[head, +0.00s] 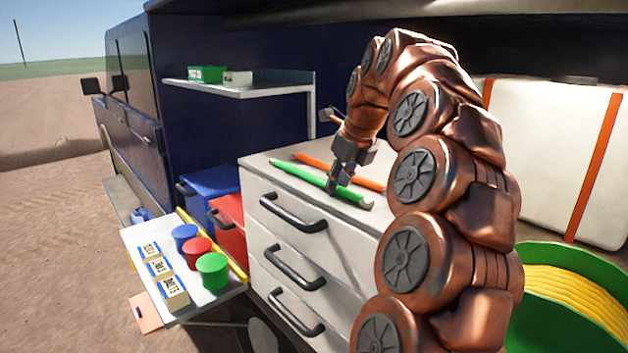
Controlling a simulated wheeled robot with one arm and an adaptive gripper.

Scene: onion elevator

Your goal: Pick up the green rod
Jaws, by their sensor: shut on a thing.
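The green rod (300,174) lies across the top of the white drawer cabinet, running from back left to front right. My gripper (333,187) points down at the rod, right of its middle, and is shut on it. The fingers hide a short stretch of the rod. The rod appears to be at the cabinet top; I cannot tell whether there is a gap under it. An orange rod (313,162) lies just behind it, partly hidden by my gripper.
The cabinet (262,170) has several black-handled drawers. A side shelf (213,298) holds blue, red and green cylinders and small labelled boxes. An upper shelf (250,90) carries a green box (207,74). A green round container (545,335) stands at right.

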